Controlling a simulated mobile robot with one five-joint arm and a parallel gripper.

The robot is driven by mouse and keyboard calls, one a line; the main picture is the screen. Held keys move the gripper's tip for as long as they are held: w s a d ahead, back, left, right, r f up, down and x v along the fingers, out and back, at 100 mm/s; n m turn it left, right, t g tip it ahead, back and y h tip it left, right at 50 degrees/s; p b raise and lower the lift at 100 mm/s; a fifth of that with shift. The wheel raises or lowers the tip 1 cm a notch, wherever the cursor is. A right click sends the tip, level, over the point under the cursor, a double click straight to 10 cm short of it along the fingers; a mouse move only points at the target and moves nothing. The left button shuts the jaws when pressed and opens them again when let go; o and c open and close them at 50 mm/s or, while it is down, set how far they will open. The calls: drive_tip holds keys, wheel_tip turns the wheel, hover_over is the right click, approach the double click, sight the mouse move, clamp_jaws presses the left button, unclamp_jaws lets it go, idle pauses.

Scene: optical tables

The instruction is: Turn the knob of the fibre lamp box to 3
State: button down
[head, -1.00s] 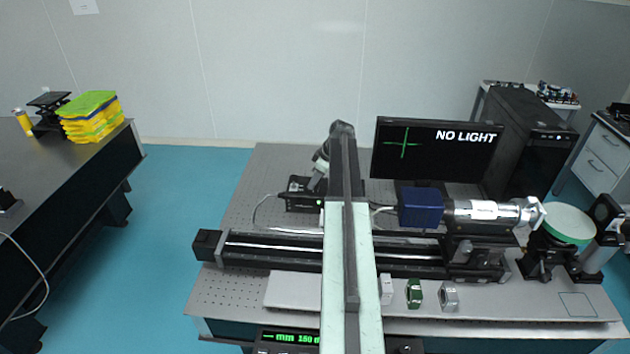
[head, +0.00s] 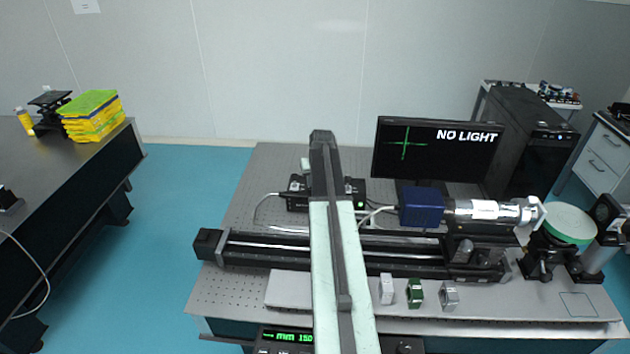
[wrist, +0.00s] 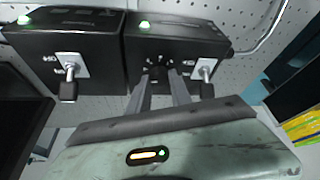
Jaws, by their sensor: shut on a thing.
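Two black boxes stand side by side in the wrist view. The fibre lamp box (wrist: 195,42), on the right there, has a small dark knob (wrist: 157,72) with light dial marks around it on its front. My gripper (wrist: 160,84) has its two grey fingers at this knob and is shut on it. The knob's pointer and the number it stands at are too small to read. In the head view my arm covers the middle of the boxes, and my fingers and the knob are hidden there.
In the head view a long rail (head: 275,246) lies before the boxes, and a monitor (head: 438,165) reads "NO LIGHT".

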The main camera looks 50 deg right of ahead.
drive_tip(key=m+g, duration=0.1)
drive_tip(key=m, duration=0.1)
drive_tip(key=m+h, duration=0.1)
drive_tip(key=m, duration=0.2)
drive_tip(key=shift+w+a+m+g, duration=0.1)
drive_tip(key=shift+m+g, duration=0.2)
drive_tip(key=shift+g, duration=0.1)
drive_tip(key=m, duration=0.2)
drive_tip(key=m+g+h, duration=0.1)
drive_tip(key=m, duration=0.1)
drive_tip(key=shift+w+m+g, duration=0.1)
drive_tip(key=shift+m+g, duration=0.2)
drive_tip(key=shift+a, duration=0.1)
drive_tip(key=c, duration=1.2)
unclamp_jaws()
drive_tip(key=shift+o, duration=0.2)
drive_tip(key=p+v, duration=0.7)
drive_tip(key=shift+r, duration=0.35)
